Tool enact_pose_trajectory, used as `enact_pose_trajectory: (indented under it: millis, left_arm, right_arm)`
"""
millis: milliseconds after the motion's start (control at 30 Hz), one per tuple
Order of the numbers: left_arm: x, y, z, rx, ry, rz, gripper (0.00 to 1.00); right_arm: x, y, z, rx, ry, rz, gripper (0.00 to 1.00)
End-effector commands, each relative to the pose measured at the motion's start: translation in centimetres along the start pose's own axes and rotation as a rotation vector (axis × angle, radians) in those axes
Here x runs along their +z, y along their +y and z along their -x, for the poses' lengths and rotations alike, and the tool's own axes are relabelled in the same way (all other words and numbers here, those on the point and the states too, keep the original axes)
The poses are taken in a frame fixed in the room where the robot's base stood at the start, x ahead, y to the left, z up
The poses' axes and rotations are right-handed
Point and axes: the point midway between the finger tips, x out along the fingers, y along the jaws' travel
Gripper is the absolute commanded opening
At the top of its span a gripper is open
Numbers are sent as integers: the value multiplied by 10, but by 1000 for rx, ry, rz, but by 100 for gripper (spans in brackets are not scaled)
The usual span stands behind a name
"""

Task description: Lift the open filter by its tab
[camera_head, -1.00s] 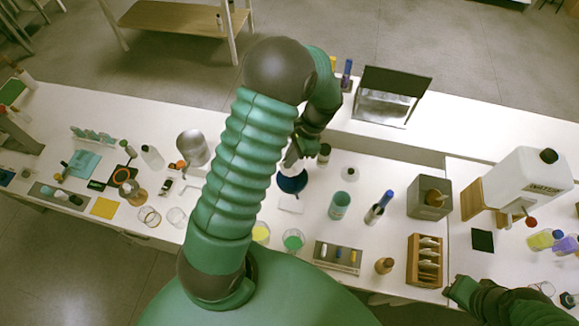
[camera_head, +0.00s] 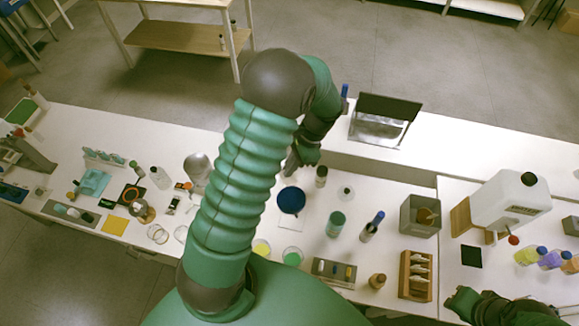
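A dark blue round disc (camera_head: 291,200) lies on the white table near the middle, just below my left gripper. A small white square (camera_head: 291,222) lies at its lower edge; I cannot tell whether it is joined to the disc. I cannot clearly pick out a filter tab. My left gripper (camera_head: 289,168) points down just above the disc's far edge, apart from it in the picture. Its fingers are small and dark, and their opening is unclear. My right gripper (camera_head: 461,301) is at the lower right, away from the disc; its fingers are unclear.
A teal jar (camera_head: 335,224), a blue-capped bottle (camera_head: 370,228) and a grey box (camera_head: 420,215) stand right of the disc. Shallow dishes (camera_head: 292,256) lie in front.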

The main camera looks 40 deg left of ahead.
Motion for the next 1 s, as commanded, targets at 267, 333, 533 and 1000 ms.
enact_pose_trajectory:
  millis: [267,333,533,1000]
  left_arm:
    - [9,16,-3,0,-1,-2,0]
    - [14,23,-5,-1,0,-2,0]
    - [26,44,-10,-1,0,-2,0]
    - [53,91,-22,0,-1,-2,0]
  right_arm:
    - [-1,0,3,0,0,0,27]
    - [-1,0,4,0,0,0,27]
    - [-2,0,7,0,0,0,27]
    - [-3,0,13,0,0,0,27]
